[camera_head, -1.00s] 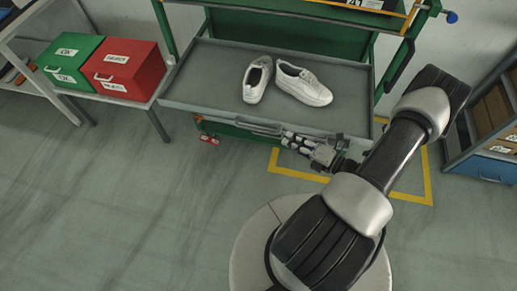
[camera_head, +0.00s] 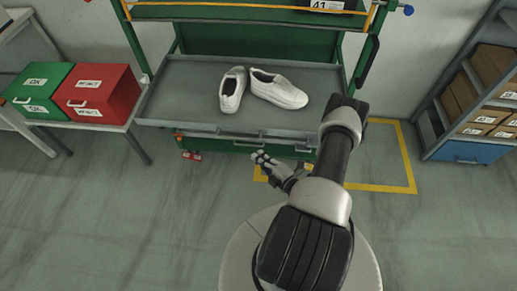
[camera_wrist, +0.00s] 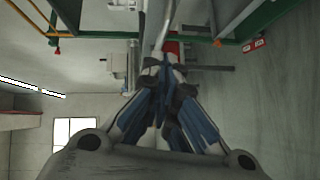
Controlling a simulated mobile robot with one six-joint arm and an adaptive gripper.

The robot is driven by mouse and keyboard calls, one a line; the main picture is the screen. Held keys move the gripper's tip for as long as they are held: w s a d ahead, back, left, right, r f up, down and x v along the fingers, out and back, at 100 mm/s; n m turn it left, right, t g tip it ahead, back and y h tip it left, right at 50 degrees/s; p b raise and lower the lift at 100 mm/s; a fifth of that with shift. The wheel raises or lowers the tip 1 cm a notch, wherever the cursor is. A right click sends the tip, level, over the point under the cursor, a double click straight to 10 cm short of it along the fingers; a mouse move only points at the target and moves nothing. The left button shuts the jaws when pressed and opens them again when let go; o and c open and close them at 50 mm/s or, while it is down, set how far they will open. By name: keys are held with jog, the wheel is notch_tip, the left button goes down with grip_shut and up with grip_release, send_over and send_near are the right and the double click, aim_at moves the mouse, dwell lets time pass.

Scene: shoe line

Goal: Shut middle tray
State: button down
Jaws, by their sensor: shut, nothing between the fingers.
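The grey tray (camera_head: 180,95) is pulled out from the green rack and carries a pair of white shoes (camera_head: 262,90). A bar handle (camera_head: 237,136) runs along its front edge. My gripper (camera_head: 262,157) is shut and empty, just in front of and below the tray's front edge in the head view. In the wrist view my fingers (camera_wrist: 165,68) with blue pads come together near a pale metal bar (camera_wrist: 163,32). I cannot tell whether they touch it.
Green (camera_head: 38,88) and red (camera_head: 98,92) boxes stand on a side table at the left. A shelf with cartons (camera_head: 480,85) and a blue bin (camera_head: 470,152) is at the right. Yellow floor lines (camera_head: 380,187) mark the floor by the rack. The front left floor is clear.

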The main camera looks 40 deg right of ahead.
jog(key=w+d, duration=0.1)
jog(key=w, duration=0.1)
jog(key=w+d+f+b, duration=0.1)
jog(key=w+d, duration=0.1)
jog(key=shift+d, duration=0.15)
dwell(0.4)
